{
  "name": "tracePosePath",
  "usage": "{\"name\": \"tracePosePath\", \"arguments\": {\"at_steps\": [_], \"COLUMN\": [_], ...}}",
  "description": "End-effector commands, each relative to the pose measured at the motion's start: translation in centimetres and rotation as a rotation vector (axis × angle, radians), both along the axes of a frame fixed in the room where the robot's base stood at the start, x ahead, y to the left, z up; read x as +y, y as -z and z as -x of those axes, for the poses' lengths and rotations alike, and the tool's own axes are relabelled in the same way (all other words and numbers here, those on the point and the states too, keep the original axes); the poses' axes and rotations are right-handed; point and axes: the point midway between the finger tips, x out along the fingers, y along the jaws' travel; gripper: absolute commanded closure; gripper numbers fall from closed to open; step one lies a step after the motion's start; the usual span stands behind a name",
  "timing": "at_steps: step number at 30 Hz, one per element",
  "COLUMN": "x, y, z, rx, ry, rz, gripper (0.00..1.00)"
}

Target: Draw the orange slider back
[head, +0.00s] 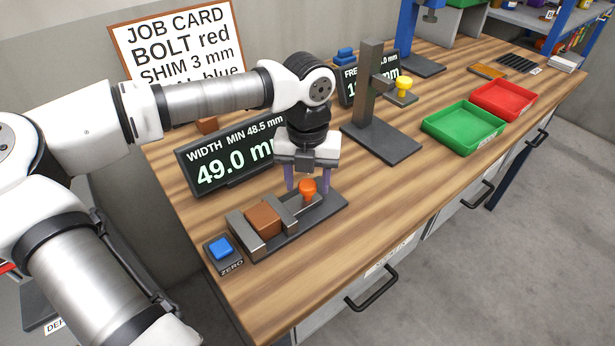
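A brown block (263,217) sits on the gauge between the fixed grey end jaw (242,234) and the sliding jaw. My gripper (308,178) points down over the knob. Its two purple fingers are apart, one to each side of the knob in this view. Whether they touch it cannot be told. The width display (236,159) behind the gauge reads 49.0 mm, with "MIN 48.5 mm" above.
A blue ZERO button (221,248) is left of the gauge. A grey post stand (381,141) with a yellow knob (404,83) stands behind right. Green (464,142) and red (504,112) trays lie farther right. The bench front right of the gauge is clear.

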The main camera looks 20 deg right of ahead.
Motion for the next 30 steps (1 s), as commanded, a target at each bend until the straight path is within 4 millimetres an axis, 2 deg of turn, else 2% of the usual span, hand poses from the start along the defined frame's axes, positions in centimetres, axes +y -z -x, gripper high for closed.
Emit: {"name": "tracePosePath", "arguments": {"at_steps": [2,11,17,24,30], "x": [0.0,0.0,-0.2,-1.8,-2.0], "y": [0.0,0.0,0.1,0.2,-0.1], "z": [0.0,0.0,-0.1,-0.7,-0.8], "rx": [0.000,0.000,-0.001,-0.002,-0.003], "ry": [0.000,0.000,0.000,0.001,0.001], "rz": [0.000,0.000,0.000,0.001,0.004], "gripper": [0.59,0.99,1.00,1.00,1.00]}}
